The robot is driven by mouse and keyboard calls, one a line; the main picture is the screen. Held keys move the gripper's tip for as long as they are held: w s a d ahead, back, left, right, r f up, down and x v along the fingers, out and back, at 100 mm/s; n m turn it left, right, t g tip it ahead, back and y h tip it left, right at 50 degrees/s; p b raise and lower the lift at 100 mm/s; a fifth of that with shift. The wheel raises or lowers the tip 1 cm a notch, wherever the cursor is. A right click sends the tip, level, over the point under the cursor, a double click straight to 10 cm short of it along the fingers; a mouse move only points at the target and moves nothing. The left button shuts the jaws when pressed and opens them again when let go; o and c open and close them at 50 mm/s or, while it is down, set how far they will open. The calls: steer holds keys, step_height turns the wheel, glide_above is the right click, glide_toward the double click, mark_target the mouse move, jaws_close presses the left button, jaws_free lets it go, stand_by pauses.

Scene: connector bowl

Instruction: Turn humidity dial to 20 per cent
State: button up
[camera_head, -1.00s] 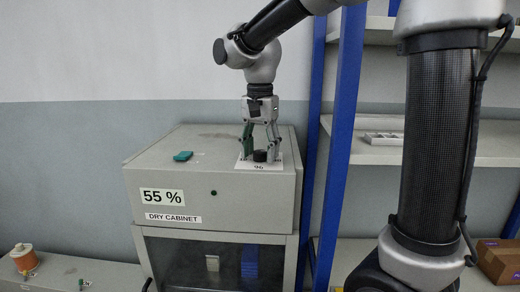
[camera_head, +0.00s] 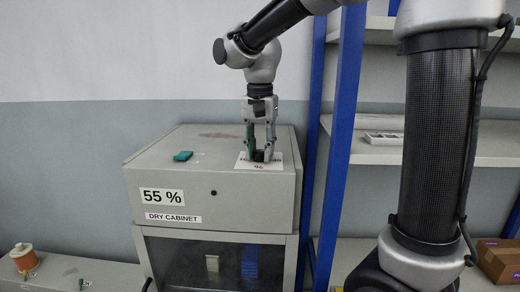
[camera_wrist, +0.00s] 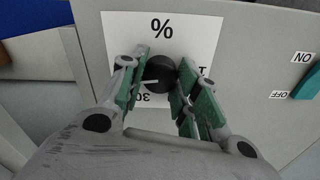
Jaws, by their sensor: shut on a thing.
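The humidity dial (camera_wrist: 160,70) is a round black knob with a pale pointer line, on a white scale plate (camera_wrist: 117,32) on top of the grey dry cabinet (camera_head: 235,208). In the wrist view the plate shows "%" and a "30", and the pointer line points left; other marks are hidden by my fingers. In the head view the dial is a dark shape (camera_head: 259,156) between my fingers. My gripper (camera_head: 260,157) points straight down, its green-padded fingers shut on the dial from both sides. The cabinet's front display reads 55 %.
A teal switch (camera_head: 183,156) sits on the cabinet top to the left, with ON and OFF labels in the wrist view. A blue shelf post (camera_head: 343,140) stands close to the right of the cabinet. An orange spool (camera_head: 24,257) is at the lower left.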

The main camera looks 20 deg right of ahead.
steer(key=n, duration=1)
steer(key=shift+n, duration=0.4)
steer(key=n, duration=1.1)
steer(key=shift+n, duration=0.3)
steer(key=o, duration=1.1)
steer(key=shift+c, duration=0.2)
